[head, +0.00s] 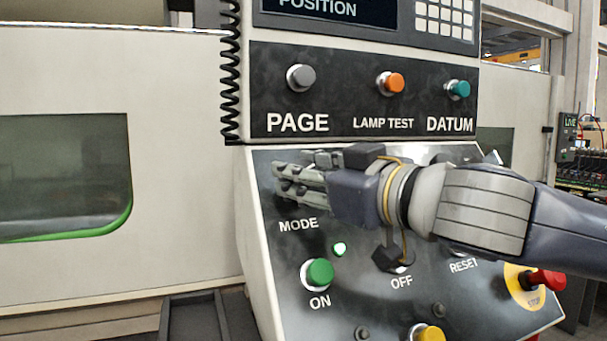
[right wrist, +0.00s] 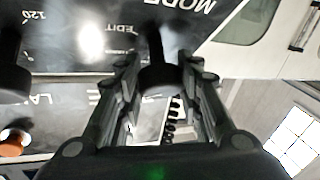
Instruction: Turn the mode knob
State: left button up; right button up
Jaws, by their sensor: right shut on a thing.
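My right gripper (head: 285,180) is at the sloped lower panel, just above the MODE label (head: 298,225), with its arm coming in from the right. In the right wrist view, the dark round mode knob (right wrist: 160,78) sits between the two fingers, and they are shut on it. The MODE lettering shows upside down beyond it, with EDIT beside it. In the head view the gripper hides the knob, so its pointer setting cannot be told. My left gripper is not in view.
A green ON button (head: 318,274), a yellow button (head: 427,332) and a red stop button (head: 546,281) stick out below my right arm. PAGE (head: 301,77), LAMP TEST (head: 391,83) and DATUM (head: 458,89) buttons are above. A coiled cable (head: 231,70) hangs at the panel's left edge.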

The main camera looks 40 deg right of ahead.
jog(key=shift+r+n+y+p, duration=0.1)
jog(key=shift+n+y+p, duration=0.2)
jog(key=shift+n+p, duration=0.25)
jog(key=shift+r+n+g+y+p, duration=0.1)
jog(key=shift+n+g+y+p, duration=0.4)
jog(key=shift+n+y+p, duration=0.55)
jog(key=n+g+y+p, duration=0.1)
jog(key=n, duration=0.1)
jog(key=n+g+y+p, duration=0.1)
jog(key=n, duration=0.1)
jog(key=shift+n, duration=0.4)
jog(key=n+g+y+p, duration=0.1)
jog(key=n+g+p, duration=0.2)
jog(key=n+p, duration=0.1)
jog(key=shift+p, duration=0.5)
jog(key=shift+n+g+p, duration=0.5)
jog(key=shift+n+p, duration=0.3)
jog(key=shift+p, duration=0.05)
jog(key=shift+f+p, duration=0.3)
jog(key=shift+n+g, duration=0.3)
